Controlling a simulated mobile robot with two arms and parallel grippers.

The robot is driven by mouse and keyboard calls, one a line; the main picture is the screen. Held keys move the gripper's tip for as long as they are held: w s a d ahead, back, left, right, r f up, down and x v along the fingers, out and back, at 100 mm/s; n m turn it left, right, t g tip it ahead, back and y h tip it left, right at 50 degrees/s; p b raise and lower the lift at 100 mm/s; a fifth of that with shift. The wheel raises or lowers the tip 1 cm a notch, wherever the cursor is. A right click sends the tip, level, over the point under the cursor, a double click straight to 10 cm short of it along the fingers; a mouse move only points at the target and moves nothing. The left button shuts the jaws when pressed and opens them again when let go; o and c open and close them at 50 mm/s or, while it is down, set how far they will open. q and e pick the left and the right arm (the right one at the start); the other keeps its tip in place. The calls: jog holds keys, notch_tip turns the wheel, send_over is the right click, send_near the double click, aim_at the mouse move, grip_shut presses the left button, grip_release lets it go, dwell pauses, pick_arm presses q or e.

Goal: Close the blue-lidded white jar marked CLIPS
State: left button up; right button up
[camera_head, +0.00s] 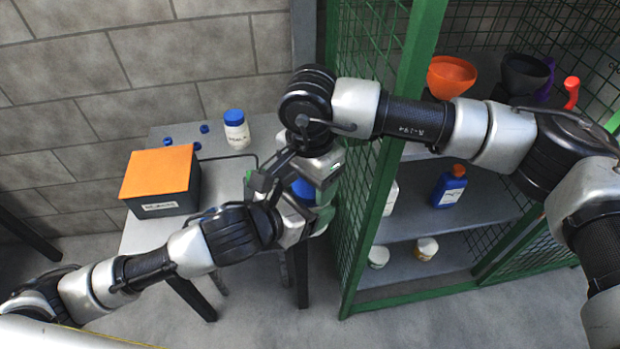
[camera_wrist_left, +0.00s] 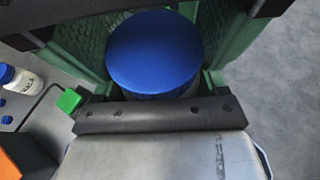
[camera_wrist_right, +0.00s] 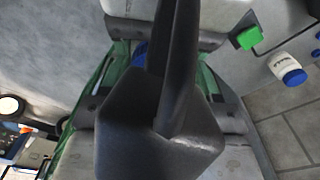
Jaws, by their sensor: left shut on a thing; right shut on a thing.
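A round blue lid (camera_wrist_left: 153,50) shows from above in the left wrist view, between green finger pads; a little of it also shows in the head view (camera_head: 303,188). The white jar under it is mostly hidden by my grippers, and I cannot read its label. My left gripper (camera_head: 298,212) is shut on the jar, at the table's right edge. My right gripper (camera_head: 320,172) is just above, shut on the lid. In the right wrist view a black part of an arm covers the middle, with a sliver of blue (camera_wrist_right: 140,52) behind it. I cannot tell how tightly the lid sits.
Another blue-lidded white jar (camera_head: 236,132) stands on the grey table (camera_head: 150,238), near several small blue pieces (camera_head: 204,128). An orange-topped box (camera_head: 158,172) sits at left. A green mesh cabinet (camera_head: 372,210) stands close at right, holding funnels (camera_head: 452,76) and a blue bottle (camera_head: 448,190).

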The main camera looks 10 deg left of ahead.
jog(key=shift+m, duration=0.9)
jog(key=o, duration=1)
jog(key=shift+r, duration=0.1)
jog(key=shift+r, duration=2.2)
jog(key=shift+c, duration=0.3)
